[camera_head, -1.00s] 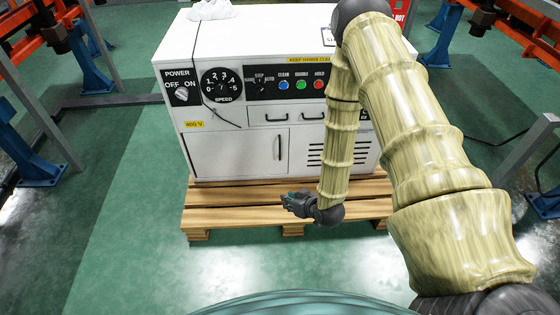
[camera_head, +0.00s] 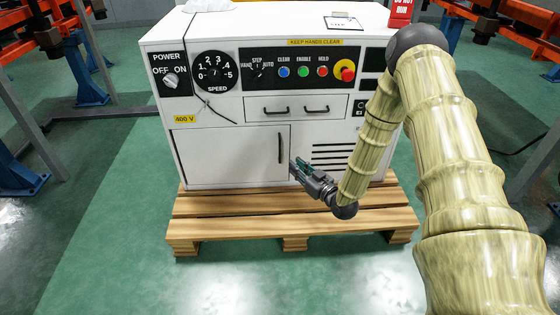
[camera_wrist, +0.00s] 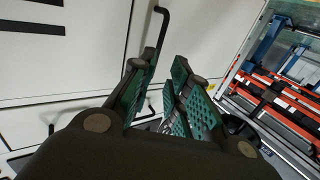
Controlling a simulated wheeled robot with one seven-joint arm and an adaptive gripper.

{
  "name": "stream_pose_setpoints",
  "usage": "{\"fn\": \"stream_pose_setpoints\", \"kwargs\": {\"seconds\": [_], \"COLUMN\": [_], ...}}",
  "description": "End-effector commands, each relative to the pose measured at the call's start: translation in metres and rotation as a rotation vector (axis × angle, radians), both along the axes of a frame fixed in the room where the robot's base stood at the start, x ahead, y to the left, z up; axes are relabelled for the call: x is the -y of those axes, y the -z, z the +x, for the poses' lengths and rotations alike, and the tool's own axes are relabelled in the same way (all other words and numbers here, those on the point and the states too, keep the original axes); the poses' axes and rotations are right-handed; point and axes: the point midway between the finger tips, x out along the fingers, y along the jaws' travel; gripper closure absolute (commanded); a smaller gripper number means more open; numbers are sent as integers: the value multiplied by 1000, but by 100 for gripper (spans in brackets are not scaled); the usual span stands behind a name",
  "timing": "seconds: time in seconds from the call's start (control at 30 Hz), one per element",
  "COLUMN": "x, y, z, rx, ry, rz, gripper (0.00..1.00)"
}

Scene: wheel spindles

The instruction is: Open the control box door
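The white control box door (camera_head: 225,158) is at the lower left of the cabinet front and looks shut, flush with the front. Its dark vertical handle (camera_head: 280,147) is near the door's right edge. My gripper (camera_head: 297,168) is just right of and slightly below the handle, pointing up and left at the cabinet. In the wrist view my gripper (camera_wrist: 167,60) has its two green-padded fingers apart with nothing held between them. The handle (camera_wrist: 162,22) shows beyond the left finger, which hides part of it. I cannot tell whether they touch.
The cabinet stands on a wooden pallet (camera_head: 235,226). Vent slots (camera_head: 333,152) lie right of the door. Green floor is clear in front and left.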

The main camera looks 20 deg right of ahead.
Motion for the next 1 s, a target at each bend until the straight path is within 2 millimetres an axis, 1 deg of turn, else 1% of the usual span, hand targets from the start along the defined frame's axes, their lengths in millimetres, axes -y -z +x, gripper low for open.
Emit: {"fn": "stream_pose_setpoints", "kwargs": {"seconds": [0.03, 0.1, 0.27, 0.37, 0.7, 0.9, 1.0], "x": [2, 4, 2, -2, -17, -22, -24], "y": [2, 1, 0, 2, 3, 1, 0], "z": [2, 3, 12, 24, 76, 98, 104], "rx": [12, 22, 27, 27, 26, 26, 25], "ry": [0, -1, -3, -4, -4, -2, -2], "rz": [0, 0, -1, -1, -1, -1, -1], "gripper": [82, 82, 82, 82, 82, 82, 82]}}
